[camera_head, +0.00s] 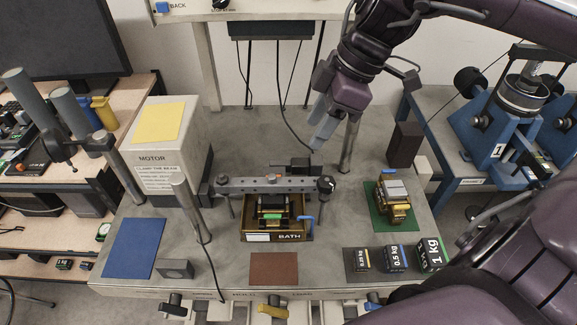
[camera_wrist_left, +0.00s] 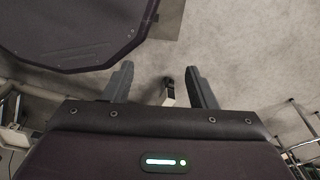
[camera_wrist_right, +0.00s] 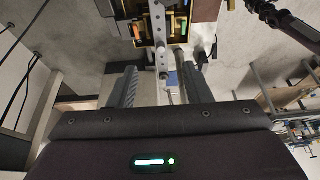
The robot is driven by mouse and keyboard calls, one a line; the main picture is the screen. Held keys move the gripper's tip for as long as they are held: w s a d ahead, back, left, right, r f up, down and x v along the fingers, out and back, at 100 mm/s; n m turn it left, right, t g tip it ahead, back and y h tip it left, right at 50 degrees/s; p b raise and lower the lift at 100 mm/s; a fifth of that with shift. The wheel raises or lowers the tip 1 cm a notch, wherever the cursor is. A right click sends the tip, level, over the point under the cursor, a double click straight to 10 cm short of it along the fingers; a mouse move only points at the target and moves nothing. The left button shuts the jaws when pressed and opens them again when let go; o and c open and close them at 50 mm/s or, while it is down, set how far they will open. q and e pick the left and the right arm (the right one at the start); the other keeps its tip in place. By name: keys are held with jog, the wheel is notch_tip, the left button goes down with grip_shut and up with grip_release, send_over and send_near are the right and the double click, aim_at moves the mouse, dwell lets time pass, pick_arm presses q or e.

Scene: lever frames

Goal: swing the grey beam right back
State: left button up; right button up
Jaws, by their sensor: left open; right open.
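The grey beam (camera_head: 262,186) lies crosswise over the bench, above the box marked BATH (camera_head: 278,236), with a black knob (camera_head: 326,185) at its right end. My right gripper (camera_head: 320,132) is open and empty, apart from the beam, above and behind its right end. In the right wrist view my right gripper (camera_wrist_right: 160,80) shows both fingers spread, with the beam (camera_wrist_right: 159,35) seen beyond and between them. My left gripper (camera_wrist_left: 161,82) is open and empty over bare floor in the left wrist view. It is not seen in the head view.
The MOTOR housing (camera_head: 165,150) and a metal post (camera_head: 190,210) stand left of the beam. A gold and grey block stack (camera_head: 394,197) stands on a green mat at right. Black weights (camera_head: 430,253) stand at front right. The back middle of the bench is mostly clear.

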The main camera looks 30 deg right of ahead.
jog(key=b, duration=0.4)
send_near(296, 181)
jog(key=shift+s+a+r, duration=0.1)
jog(key=shift+s+r, duration=0.05)
jog(key=shift+r, duration=0.15)
jog(key=shift+f+b, duration=0.35)
jog(key=shift+b, duration=0.2)
jog(key=shift+f+b, duration=0.35)
jog(key=shift+f, duration=0.05)
jog(key=shift+w+f, duration=0.15)
jog(key=shift+w, duration=0.15)
jog(key=shift+x, duration=0.85)
jog(key=p+x, duration=0.1)
jog(key=x, duration=0.3)
jog(key=shift+a+f, duration=0.15)
jog(key=shift+f, duration=0.15)
jog(key=shift+w+a+f, duration=0.15)
jog(key=shift+f, duration=0.25)
pick_arm(q)
notch_tip(296, 181, down, 6)
jog(key=s, duration=0.1)
jog(key=shift+s, duration=0.35)
jog(key=shift+a, duration=0.1)
